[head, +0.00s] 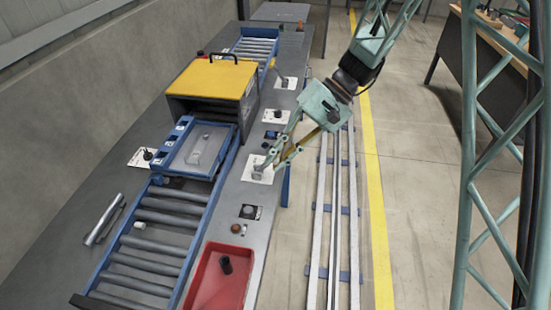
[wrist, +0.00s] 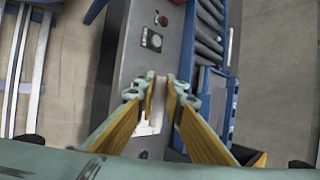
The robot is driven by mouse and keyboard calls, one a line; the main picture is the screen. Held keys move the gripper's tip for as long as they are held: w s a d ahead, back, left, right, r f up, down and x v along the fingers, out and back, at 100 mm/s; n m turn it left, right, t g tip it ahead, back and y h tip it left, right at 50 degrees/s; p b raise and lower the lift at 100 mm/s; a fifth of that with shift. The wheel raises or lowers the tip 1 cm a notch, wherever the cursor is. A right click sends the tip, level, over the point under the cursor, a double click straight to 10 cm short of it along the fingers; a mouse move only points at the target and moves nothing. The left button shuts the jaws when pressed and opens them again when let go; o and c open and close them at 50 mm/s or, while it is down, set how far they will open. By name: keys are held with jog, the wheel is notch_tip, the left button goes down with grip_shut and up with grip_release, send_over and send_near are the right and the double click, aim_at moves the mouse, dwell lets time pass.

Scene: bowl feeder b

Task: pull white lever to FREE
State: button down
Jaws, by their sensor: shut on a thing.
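My gripper (head: 270,160) reaches down to a white plate (head: 252,176) on the grey bench, on the right side of the roller conveyor. In the wrist view my gripper (wrist: 159,90) has its two fingers around a pale, narrow piece, the white lever (wrist: 158,104), with a small gap showing on the plate side. The fingers are shut on it. The lever is largely hidden by the fingers, and its label cannot be read. In the head view the lever's pale end shows only faintly at the fingertips.
A blue tray (head: 177,158) sits on the conveyor rollers (head: 160,222) before a yellow-topped housing (head: 212,77). A red bin (head: 207,291) stands near the front. Floor rails (head: 322,225) run beside the bench.

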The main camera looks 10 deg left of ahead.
jog(key=c, duration=2.7)
grip_release()
jog(key=shift+v, duration=6)
jog(key=shift+d, duration=0.1)
